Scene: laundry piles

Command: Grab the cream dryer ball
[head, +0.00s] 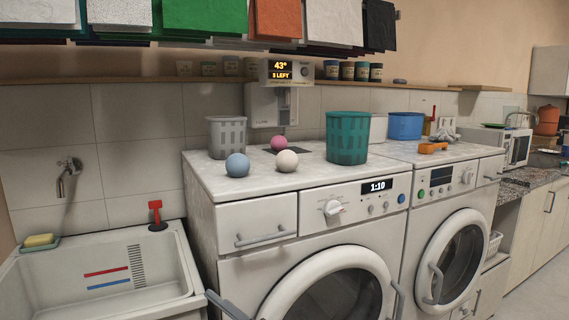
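A grey basket (227,137) stands behind the blue-grey ball, and a teal basket (348,138) stands right of the cream ball. A display unit (287,72) is above, under hanging cloths. A sink (103,275) is at left. The front edge before the cream ball is clear.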

